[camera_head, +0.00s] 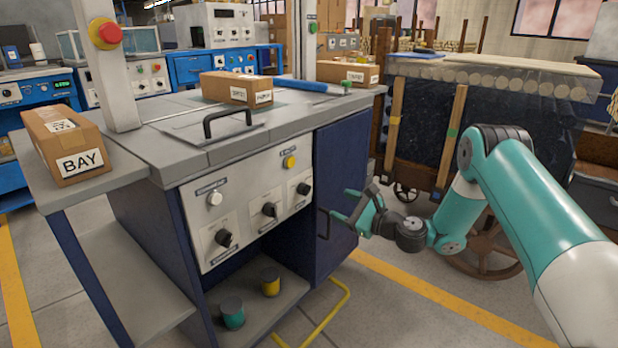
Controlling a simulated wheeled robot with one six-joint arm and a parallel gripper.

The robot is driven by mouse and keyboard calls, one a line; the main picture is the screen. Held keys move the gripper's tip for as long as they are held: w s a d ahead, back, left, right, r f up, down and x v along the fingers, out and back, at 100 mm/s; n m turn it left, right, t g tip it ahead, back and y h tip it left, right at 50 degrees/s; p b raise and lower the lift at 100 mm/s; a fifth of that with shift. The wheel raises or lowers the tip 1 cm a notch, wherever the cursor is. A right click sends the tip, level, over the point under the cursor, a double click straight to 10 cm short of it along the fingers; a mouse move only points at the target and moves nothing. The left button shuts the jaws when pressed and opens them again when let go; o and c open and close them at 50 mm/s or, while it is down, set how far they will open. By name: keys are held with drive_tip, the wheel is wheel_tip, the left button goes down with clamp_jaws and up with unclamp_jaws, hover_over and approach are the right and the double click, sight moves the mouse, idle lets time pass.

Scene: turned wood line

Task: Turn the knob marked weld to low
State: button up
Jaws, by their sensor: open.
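A pale control panel on the front of the grey-topped machine bench carries three black knobs: a left knob (223,238), a middle knob (270,209) and a right knob (304,188). Each sits on a small plate with print too small to read, so I cannot tell which is marked weld or where low is. My gripper (341,204) is open and empty. It appears to the right of the right knob, in front of the blue cabinet door, apart from the knobs.
A white button (215,198) and a yellow button (290,162) sit on the panel. A black handle (228,121) stands on the bench top. A cardboard box (67,145) lies on the left shelf. A yellow floor rail (330,312) and cart (440,130) are nearby.

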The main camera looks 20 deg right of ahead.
sight(309, 191)
drive_tip(key=b+x, duration=0.2)
drive_tip(key=x, duration=0.9)
drive_tip(key=shift+f, duration=0.1)
drive_tip(key=shift+w+a+b, duration=0.25)
drive_tip(key=shift+w+b, duration=0.05)
drive_tip(key=shift+w, duration=0.05)
drive_tip(key=c, duration=0.9)
